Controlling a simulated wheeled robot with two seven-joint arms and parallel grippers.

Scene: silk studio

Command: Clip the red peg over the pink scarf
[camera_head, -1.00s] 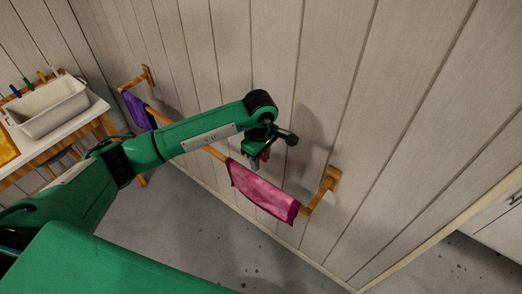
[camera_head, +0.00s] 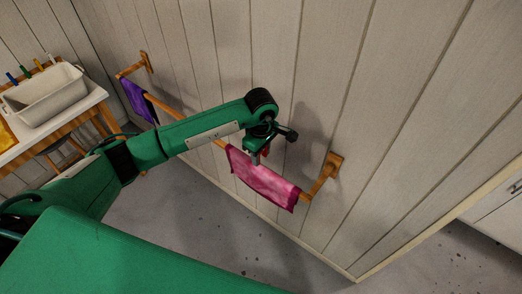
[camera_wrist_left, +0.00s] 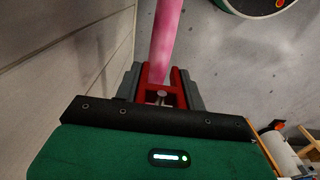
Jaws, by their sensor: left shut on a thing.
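The pink scarf (camera_head: 262,181) hangs over the wooden rail along the wall in the head view. In the left wrist view the scarf (camera_wrist_left: 164,38) is a narrow pink strip running away from the gripper. My left gripper (camera_head: 257,154) is directly above the scarf's top edge, near its middle. In the wrist view the peg's two red sides lie either side of the scarf's near end. I cannot tell how deep the scarf sits between them. My right gripper is out of view.
A purple cloth (camera_head: 136,100) hangs farther left on the same wooden rail (camera_head: 164,108). A rail bracket (camera_head: 331,164) stands out right of the scarf. At left, a white basin (camera_head: 46,96) and several coloured pegs stand on a table. The plank wall is close behind the gripper.

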